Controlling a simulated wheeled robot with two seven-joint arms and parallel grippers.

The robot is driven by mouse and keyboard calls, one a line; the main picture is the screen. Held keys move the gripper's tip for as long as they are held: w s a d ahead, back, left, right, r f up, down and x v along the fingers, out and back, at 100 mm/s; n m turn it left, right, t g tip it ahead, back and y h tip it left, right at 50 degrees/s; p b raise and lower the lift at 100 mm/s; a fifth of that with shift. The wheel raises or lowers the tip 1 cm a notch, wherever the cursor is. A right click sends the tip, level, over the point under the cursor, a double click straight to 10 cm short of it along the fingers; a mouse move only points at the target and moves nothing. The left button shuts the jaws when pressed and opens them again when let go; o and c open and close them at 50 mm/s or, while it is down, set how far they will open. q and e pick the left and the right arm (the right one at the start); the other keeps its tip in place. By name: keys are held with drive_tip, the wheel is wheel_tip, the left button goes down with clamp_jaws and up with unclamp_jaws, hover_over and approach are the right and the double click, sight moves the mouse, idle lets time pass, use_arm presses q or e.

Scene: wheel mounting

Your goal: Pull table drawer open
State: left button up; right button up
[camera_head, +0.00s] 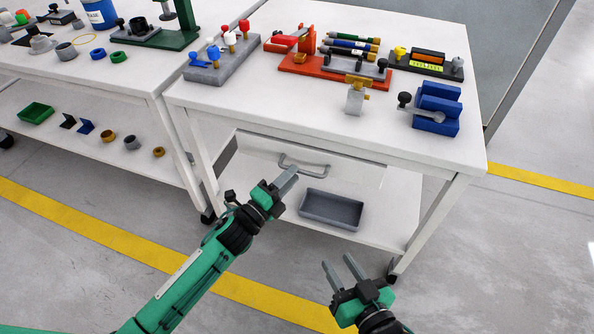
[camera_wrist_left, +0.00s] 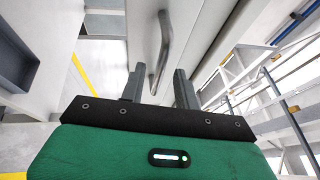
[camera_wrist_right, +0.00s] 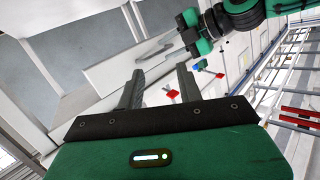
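The white drawer front (camera_head: 345,171) sits under the right-hand table's top, with a grey bar handle (camera_head: 303,166) on it. I cannot tell for certain whether the drawer is fully closed. My left gripper (camera_head: 289,176) is just in front of the handle. In the left wrist view its two fingers (camera_wrist_left: 159,82) are apart, with the handle (camera_wrist_left: 164,45) lying ahead of and between them; contact is not clear. My right gripper (camera_head: 340,268) is open and empty, low in front of the table. The right wrist view shows its spread fingers (camera_wrist_right: 160,88) and the drawer handle beyond.
The right-hand table (camera_head: 240,102) carries tool racks and fixtures on top. A grey bin (camera_head: 332,209) sits on its lower shelf, below the drawer. A second white table (camera_head: 100,80) stands at the left. Floor in front of the tables is clear, with a yellow line (camera_head: 95,228).

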use_arm(q)
drive_tip(key=x, duration=0.2)
drive_tip(key=shift+w+d+r, duration=0.1)
drive_tip(key=shift+w+d, duration=0.15)
drive_tip(key=shift+w, duration=0.05)
drive_tip(key=shift+w+d, duration=0.1)
drive_tip(key=shift+w, duration=0.05)
drive_tip(key=c, duration=0.6)
clamp_jaws()
use_arm(e)
drive_tip(key=shift+w+d+r+t, duration=0.15)
drive_tip(key=shift+w+r+t, duration=0.35)
drive_tip(key=shift+r, duration=0.35)
